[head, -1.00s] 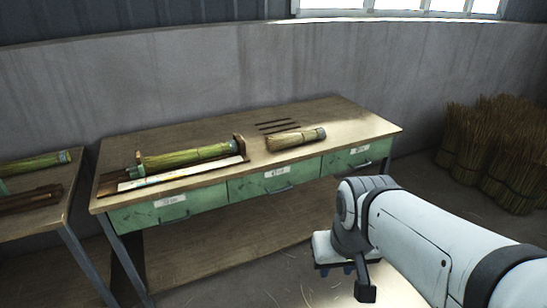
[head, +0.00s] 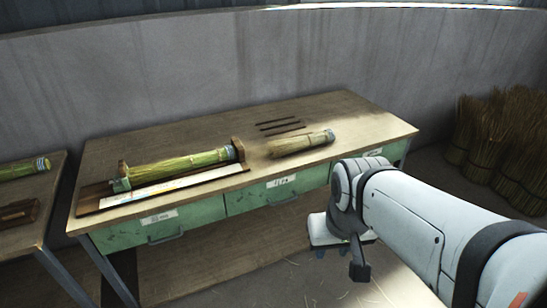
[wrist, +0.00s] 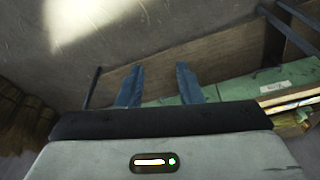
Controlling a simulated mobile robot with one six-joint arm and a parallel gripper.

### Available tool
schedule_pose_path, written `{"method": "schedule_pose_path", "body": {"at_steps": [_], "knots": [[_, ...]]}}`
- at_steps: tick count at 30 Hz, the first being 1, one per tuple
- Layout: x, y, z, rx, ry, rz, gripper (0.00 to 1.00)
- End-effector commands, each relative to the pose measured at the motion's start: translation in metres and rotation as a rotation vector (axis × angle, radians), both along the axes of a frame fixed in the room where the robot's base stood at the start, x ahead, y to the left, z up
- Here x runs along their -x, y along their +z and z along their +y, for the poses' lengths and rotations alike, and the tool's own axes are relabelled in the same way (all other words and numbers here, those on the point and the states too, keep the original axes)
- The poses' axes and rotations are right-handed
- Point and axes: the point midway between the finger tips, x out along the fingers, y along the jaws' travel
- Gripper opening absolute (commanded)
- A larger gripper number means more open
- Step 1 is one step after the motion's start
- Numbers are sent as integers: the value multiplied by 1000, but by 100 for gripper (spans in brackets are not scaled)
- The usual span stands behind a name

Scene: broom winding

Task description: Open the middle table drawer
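The table (head: 220,110) has three green drawers in a row under its top. The middle drawer (head: 250,197) looks shut, with a white label and a dark handle (head: 282,200) on its front. My gripper (head: 332,248) hangs in front of the table, below and right of the middle drawer, apart from it. In the wrist view its two blue fingers (wrist: 158,85) are spread with nothing between them. Green drawer fronts (wrist: 230,88) show tilted beyond the fingers; I cannot tell which drawer is which there.
The left drawer (head: 130,235) looks shut; my arm partly hides the right drawer (head: 392,152). A straw bundle in a wooden holder (head: 180,163) and a loose bundle (head: 300,143) lie on top. Another table (head: 50,190) stands left. Straw sheaves (head: 500,150) stand right.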

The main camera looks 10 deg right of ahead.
Motion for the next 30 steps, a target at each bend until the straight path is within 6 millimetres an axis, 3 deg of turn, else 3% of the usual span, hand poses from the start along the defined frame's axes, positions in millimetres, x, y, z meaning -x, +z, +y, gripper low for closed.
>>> {"method": "schedule_pose_path", "body": {"at_steps": [8,11,13,17,23,30], "knots": [[-1,-1,0,1,-4,-2,33],[-17,-5,-6,11,-39,-29,33],[-40,-11,-9,25,-84,-71,33],[-109,-28,-31,44,-224,-211,33],[-234,-62,-64,-31,-412,-480,33],[-359,-128,-80,-313,-530,-713,33]]}}
